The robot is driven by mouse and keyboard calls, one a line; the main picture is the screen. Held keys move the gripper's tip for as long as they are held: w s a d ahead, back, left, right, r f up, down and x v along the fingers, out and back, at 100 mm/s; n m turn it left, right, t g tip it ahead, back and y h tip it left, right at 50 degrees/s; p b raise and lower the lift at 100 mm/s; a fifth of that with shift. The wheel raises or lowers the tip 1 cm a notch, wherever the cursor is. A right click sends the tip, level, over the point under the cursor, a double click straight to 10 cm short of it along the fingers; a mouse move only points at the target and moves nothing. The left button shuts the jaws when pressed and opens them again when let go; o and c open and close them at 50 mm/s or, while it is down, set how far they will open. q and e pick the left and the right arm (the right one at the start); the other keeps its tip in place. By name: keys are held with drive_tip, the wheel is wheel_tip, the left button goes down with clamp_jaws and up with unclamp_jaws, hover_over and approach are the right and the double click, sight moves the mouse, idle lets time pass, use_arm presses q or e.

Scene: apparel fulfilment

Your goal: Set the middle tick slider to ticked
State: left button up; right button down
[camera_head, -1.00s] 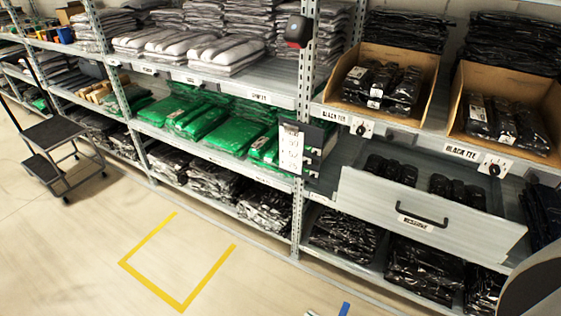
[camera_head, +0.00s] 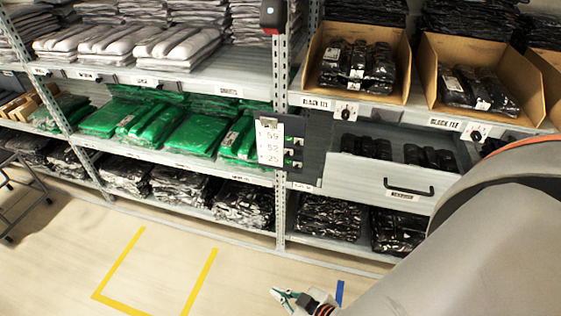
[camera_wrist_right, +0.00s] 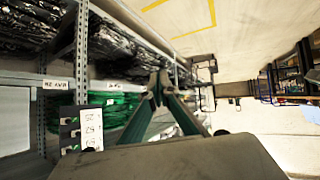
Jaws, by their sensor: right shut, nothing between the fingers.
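The tick slider panel is a dark board (camera_head: 308,158) on the shelf upright, with a white card (camera_head: 269,143) reading 59, 52 and 25. Small light sliders sit in a column at the card's right; the middle slider (camera_head: 289,152) is too small to read as ticked or not. The card (camera_wrist_right: 91,129) also shows at lower left in the right wrist view, with the sliders on its left. My right gripper (camera_head: 283,293) is shut and empty, low over the floor in front of the shelf and apart from the panel. It also shows in the right wrist view (camera_wrist_right: 158,82). My left gripper is out of view.
A grey drawer (camera_head: 390,182) stands pulled out right of the panel. Cardboard bins (camera_head: 395,95) of black shirts are above it, and green packs (camera_head: 195,133) lie to the left. A red-and-black device (camera_head: 272,15) hangs above the panel. The yellow-marked floor (camera_head: 150,265) is clear.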

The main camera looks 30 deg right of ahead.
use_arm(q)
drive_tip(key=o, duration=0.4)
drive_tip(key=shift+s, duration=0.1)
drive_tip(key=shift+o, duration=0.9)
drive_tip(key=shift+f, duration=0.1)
use_arm(e)
drive_tip(key=w+d+r+n+t+h+b, duration=0.1)
drive_tip(key=w+d+n+h, duration=0.1)
drive_tip(key=w+d+n, duration=0.4)
drive_tip(key=w+d+r+n+t+h, duration=0.1)
drive_tip(key=w+d+n, duration=0.3)
drive_tip(key=w, duration=0.5)
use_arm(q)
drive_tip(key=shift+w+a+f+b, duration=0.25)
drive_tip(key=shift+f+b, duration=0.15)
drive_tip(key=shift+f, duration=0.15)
use_arm(e)
drive_tip(key=w+d+r+n+t+h, duration=0.3)
drive_tip(key=w+d+r+n+h, duration=0.1)
drive_tip(key=w+d+r, duration=0.4)
wheel_tip(320, 180, up, 2)
drive_tip(key=shift+w+n, duration=0.9)
drive_tip(key=shift+w, duration=0.1)
